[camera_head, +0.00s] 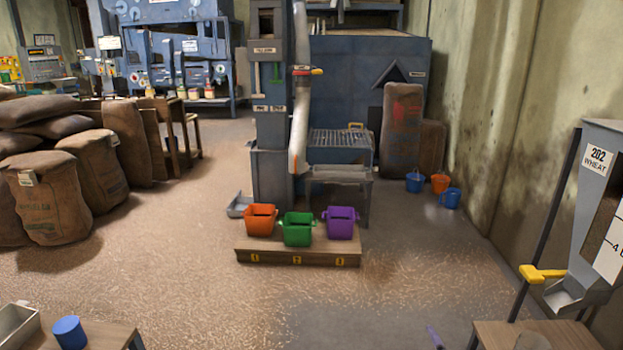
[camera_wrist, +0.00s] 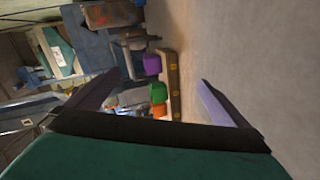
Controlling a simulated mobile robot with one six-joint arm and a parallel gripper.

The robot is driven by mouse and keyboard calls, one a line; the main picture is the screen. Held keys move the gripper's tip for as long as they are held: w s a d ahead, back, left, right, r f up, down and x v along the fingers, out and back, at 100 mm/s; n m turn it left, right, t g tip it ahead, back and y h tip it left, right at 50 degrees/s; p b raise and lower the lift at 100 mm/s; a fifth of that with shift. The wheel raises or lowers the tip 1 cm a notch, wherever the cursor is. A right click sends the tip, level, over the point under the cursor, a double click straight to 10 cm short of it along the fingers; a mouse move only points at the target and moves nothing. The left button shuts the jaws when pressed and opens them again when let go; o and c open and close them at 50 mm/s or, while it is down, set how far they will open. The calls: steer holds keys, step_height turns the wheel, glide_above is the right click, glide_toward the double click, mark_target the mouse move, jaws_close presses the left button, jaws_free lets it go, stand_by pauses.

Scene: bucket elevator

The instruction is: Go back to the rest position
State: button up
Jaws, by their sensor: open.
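My gripper (camera_wrist: 160,77) shows in the wrist view with its two fingers spread wide and nothing between them. Beyond the fingers, well away from them, the wrist view shows the three buckets on their low platform, turned sideways. In the head view an orange bucket (camera_head: 260,219), a green bucket (camera_head: 297,230) and a purple bucket (camera_head: 341,222) stand upright in a row on the wooden platform (camera_head: 300,258), in front of the elevator column (camera_head: 271,100). A small purple piece at the head view's bottom edge may be a fingertip of mine; most of the arm is out of view there.
A wheat hopper (camera_head: 597,200) with a yellow handle (camera_head: 543,274) stands at the right above a wooden table (camera_head: 530,335). A blue cup (camera_head: 69,332) is at the lower left. Sacks (camera_head: 52,200) fill the left. Small buckets (camera_head: 440,184) stand behind. The middle floor is clear.

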steer(key=s+a+f+m+g+p, duration=0.2)
steer(key=s+a+m+g+p, duration=0.55)
steer(key=s+a, duration=0.8)
steer(key=s+a+m+g+p, duration=0.1)
steer(key=s+g, duration=0.3)
steer(key=s, duration=0.5)
steer(key=s+a+r+m+g+p, duration=0.1)
steer(key=s+a+m+g+p, duration=0.1)
steer(key=s, duration=0.8)
steer(key=s+a+r+m+g+y+p, duration=0.1)
steer(key=s+a+m+g, duration=0.2)
steer(key=s+g, duration=0.4)
steer(key=s+a, duration=0.1)
steer(key=s, duration=0.2)
steer(key=shift+a+m+p, duration=0.2)
steer(key=shift+m+p, duration=0.1)
steer(key=shift+m, duration=0.05)
steer(key=shift+s, duration=0.1)
